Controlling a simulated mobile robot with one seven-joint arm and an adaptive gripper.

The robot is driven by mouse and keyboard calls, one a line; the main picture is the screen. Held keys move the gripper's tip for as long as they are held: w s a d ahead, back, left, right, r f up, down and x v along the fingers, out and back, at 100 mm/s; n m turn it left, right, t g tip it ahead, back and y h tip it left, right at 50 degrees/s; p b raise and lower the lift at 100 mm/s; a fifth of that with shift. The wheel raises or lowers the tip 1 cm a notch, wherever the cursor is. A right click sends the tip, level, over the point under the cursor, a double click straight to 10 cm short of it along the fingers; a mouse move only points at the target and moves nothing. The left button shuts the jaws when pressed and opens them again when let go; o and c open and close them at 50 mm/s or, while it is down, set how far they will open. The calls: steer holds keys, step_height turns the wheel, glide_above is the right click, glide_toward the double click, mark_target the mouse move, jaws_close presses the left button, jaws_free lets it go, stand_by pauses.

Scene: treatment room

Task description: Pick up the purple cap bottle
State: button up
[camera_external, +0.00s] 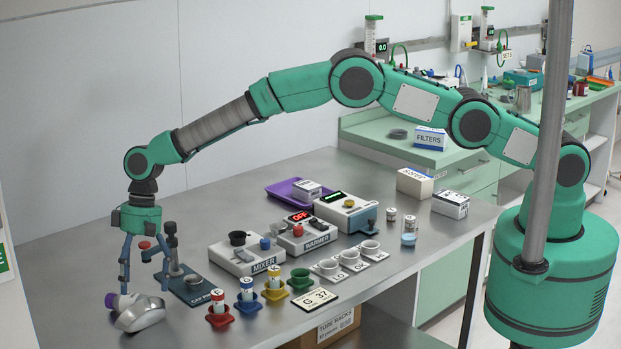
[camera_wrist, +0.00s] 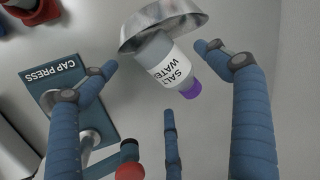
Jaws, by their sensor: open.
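The purple cap bottle (camera_wrist: 167,65) is a white bottle labelled "SALT WATER", lying tilted with its body over the rim of a shiny metal bowl (camera_wrist: 150,22). Its purple cap (camera_wrist: 190,90) points toward the lower right in the wrist view. In the external view the purple cap (camera_external: 111,300) shows at the left of the metal bowl (camera_external: 142,316), near the table's front left. My gripper (camera_external: 144,286) is open and empty, pointing down above the bottle and bowl. In the wrist view its fingers (camera_wrist: 156,60) stand apart on either side of the bottle, not visibly touching it.
The cap press (camera_external: 193,289), with a post and a red knob (camera_external: 144,245), stands close beside my fingers. Red (camera_external: 219,318), blue (camera_external: 248,301) and yellow (camera_external: 273,292) holders with small bottles stand to the right. The mixer (camera_external: 247,260) stands behind them. The table's left rear is bare.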

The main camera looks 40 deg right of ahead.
mark_target(138, 297)
steer(key=shift+b+x, duration=0.3)
steer(key=shift+x, duration=1.8)
steer(key=shift+d, duration=0.1)
steer(key=shift+c, duration=0.3)
steer(key=c, duration=1.6)
steer(key=shift+r+p, duration=0.65)
steer(key=shift+r, duration=4.35)
